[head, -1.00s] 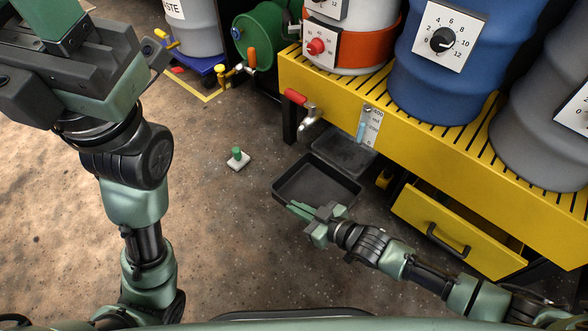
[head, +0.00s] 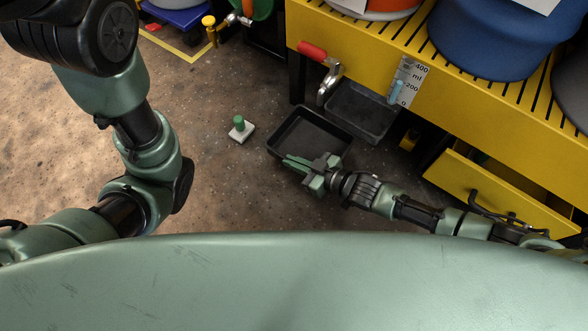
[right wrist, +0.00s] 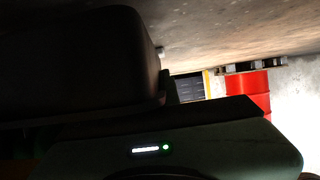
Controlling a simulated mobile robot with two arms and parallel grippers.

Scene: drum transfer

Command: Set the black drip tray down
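The black drip tray (head: 312,134) is a shallow, empty rectangular pan, seen in the head view left of the yellow stand. It looks about level; I cannot tell whether its underside touches the floor. My right gripper (head: 294,161) is at the tray's near rim, its green fingers along that edge, and appears shut on it. In the right wrist view the tray (right wrist: 80,60) is a large dark shape filling the upper left, right against the gripper. My left gripper is out of the head view; only its arm shows at the left.
A white block with a green knob (head: 241,129) stands on the floor to the left. A yellow drawer (head: 500,190) stands open at right.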

